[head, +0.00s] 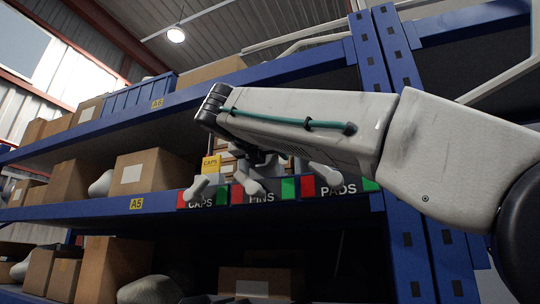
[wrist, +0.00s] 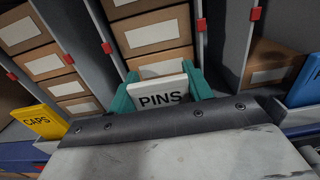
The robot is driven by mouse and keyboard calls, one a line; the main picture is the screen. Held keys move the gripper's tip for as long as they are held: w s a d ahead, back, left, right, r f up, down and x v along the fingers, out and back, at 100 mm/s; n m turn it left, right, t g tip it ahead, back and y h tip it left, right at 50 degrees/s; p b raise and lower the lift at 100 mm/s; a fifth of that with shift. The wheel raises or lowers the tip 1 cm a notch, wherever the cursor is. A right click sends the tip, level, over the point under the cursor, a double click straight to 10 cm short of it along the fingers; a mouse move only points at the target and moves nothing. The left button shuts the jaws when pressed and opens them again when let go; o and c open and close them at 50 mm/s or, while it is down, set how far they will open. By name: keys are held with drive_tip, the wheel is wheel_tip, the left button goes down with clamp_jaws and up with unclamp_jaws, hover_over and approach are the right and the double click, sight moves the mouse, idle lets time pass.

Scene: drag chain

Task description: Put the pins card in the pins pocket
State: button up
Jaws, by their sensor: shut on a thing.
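The white pins card (wrist: 162,93), lettered PINS, is between the teal fingers of my gripper (wrist: 163,84) in the wrist view. The gripper is shut on its two sides, and the lettering faces me. The card is in front of the middle bay, which holds stacked cartons (wrist: 155,35). In the head view the PINS label (head: 262,197) marks the middle place on the shelf front, between red and green squares. My arm hides the card and most of the gripper there. The pins pocket is hidden behind the card and my wrist in the wrist view.
A yellow CAPS card (wrist: 43,121) stands at the left and also shows in the head view (head: 210,163). A blue card (wrist: 305,84) stands at the right. Grey dividers (wrist: 226,45) separate the bays. A blue upright (head: 400,150) stands behind my arm.

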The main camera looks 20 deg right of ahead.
drive_tip(key=o, duration=0.7)
drive_tip(key=shift+f, duration=0.1)
drive_tip(key=shift+o, duration=0.2)
drive_tip(key=shift+s+a, duration=0.2)
drive_tip(key=shift+a, duration=0.05)
drive_tip(key=v, duration=1.1)
drive_tip(key=shift+s, duration=0.15)
drive_tip(key=shift+a, duration=0.1)
